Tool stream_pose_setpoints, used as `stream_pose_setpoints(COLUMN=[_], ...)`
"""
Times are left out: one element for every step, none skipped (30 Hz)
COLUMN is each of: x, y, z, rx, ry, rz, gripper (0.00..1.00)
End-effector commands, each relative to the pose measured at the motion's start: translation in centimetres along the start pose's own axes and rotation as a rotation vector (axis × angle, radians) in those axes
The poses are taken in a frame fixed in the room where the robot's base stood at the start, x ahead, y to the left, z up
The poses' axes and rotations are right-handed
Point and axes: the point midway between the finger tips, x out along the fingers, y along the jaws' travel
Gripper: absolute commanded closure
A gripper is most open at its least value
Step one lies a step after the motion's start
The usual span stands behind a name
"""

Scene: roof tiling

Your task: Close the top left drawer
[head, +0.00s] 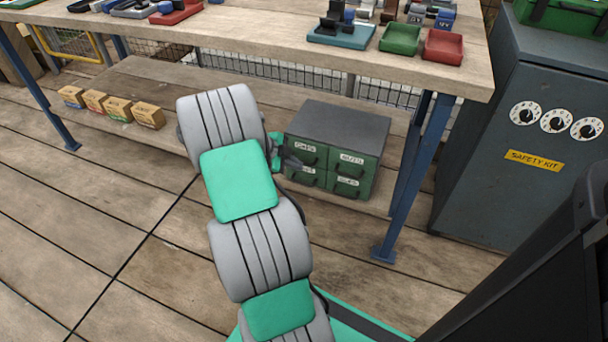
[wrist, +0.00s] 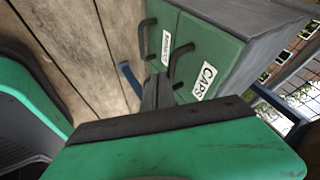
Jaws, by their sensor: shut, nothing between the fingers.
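A small green drawer cabinet (head: 368,178) with a grey top stands on the low wooden shelf under the workbench. Its front has two columns of drawers with dark handles and white labels. The top left drawer (head: 308,156) is partly behind my gripper (head: 290,163). I cannot tell clearly whether it stands out from the front. In the wrist view, a drawer labelled CAPS (wrist: 207,70) and another labelled drawer (wrist: 162,25) show at a steep angle. My gripper (wrist: 157,92) is shut and empty, its fingertips close to the CAPS drawer's handle. Contact is unclear.
The workbench top (head: 270,40) overhangs the cabinet, and a blue bench leg (head: 405,185) stands to its right. Several small boxes (head: 110,107) sit on the shelf at left. A grey safety kit cabinet (head: 480,170) stands at right. The wooden floor at left is clear.

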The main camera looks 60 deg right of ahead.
Motion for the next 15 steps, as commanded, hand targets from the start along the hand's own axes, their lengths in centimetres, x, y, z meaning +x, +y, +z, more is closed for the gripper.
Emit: stream_pose_setpoints(x=[0.0, -0.02, -0.05, -0.05, -0.05, -0.04, -0.03, -0.01, 0.01, 0.03, 0.05, 0.07, 0.09, 0.1, 0.12], y=[-0.2, -0.29, -0.4, -0.47, -0.53, -0.6, -0.64, -0.67, -0.72, -0.74, -0.77, -0.81, -0.83, -0.85, -0.86], z=[0.32, 0.42, 0.51, 0.55, 0.57, 0.56, 0.54, 0.51, 0.47, 0.44, 0.41, 0.38, 0.35, 0.33, 0.3], rx=[-0.005, -0.007, -0.008, -0.009, -0.009, -0.009, -0.008, -0.007, -0.006, -0.006, -0.005, -0.004, -0.003, -0.002, -0.002], ry=[-0.003, -0.004, -0.005, -0.006, -0.006, -0.006, -0.006, -0.006, -0.006, -0.006, -0.006, -0.006, -0.005, -0.005, -0.005], rz=[-0.003, -0.004, -0.006, -0.007, -0.008, -0.008, -0.009, -0.009, -0.01, -0.01, -0.01, -0.011, -0.011, -0.011, -0.011], gripper=[1.0, 1.0, 1.0, 1.0, 1.0, 1.0, 1.0, 1.0, 1.0, 1.0, 1.0, 1.0, 1.0, 1.0, 1.0])
